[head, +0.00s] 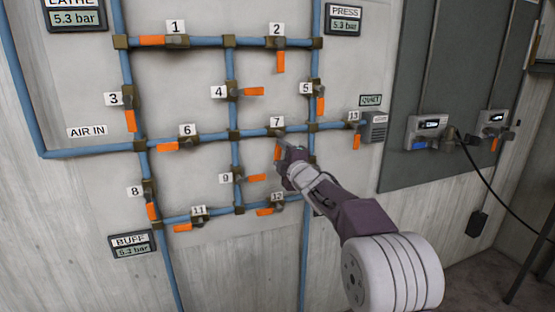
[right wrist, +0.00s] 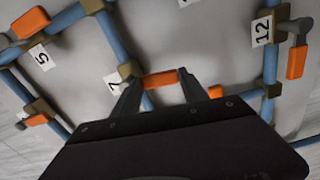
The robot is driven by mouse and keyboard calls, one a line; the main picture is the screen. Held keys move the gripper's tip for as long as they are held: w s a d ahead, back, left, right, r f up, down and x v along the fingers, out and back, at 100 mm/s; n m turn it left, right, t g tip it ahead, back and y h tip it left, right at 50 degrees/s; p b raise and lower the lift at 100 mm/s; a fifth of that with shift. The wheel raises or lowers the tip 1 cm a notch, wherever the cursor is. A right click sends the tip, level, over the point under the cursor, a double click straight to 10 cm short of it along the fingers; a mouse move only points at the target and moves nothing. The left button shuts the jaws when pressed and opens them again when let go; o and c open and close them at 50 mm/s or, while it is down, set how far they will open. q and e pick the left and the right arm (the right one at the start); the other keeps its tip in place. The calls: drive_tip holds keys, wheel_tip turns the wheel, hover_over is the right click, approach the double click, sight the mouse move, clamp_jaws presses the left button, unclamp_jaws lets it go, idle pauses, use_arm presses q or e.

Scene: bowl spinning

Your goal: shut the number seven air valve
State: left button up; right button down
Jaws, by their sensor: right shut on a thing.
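The number seven air valve sits on the middle horizontal blue pipe, under its "7" label (head: 277,122). Its orange handle (head: 277,153) points down, across the pipe. My right gripper (head: 281,152) is at this handle and shut on it. In the right wrist view the orange handle (right wrist: 160,79) lies between the two dark fingertips (right wrist: 158,84), near the "7" label (right wrist: 115,82). The gripper hides part of the valve in the head view. My left gripper is not in view.
Other orange-handled valves surround it: valve 9 (head: 257,178) below left, valve 12 (head: 265,212) below, valve 5 (head: 320,104) above right, valve 13 (head: 356,142) right. Pressure displays for lathe (head: 76,18), press (head: 345,19) and buff (head: 132,245) hang on the wall.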

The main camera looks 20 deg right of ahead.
drive_tip(key=shift+d+n, duration=0.4)
drive_tip(key=shift+n, duration=0.4)
drive_tip(key=c, duration=0.6)
unclamp_jaws()
drive_tip(key=s+b, duration=0.1)
drive_tip(key=s, duration=0.8)
drive_tip(key=shift+d, duration=0.15)
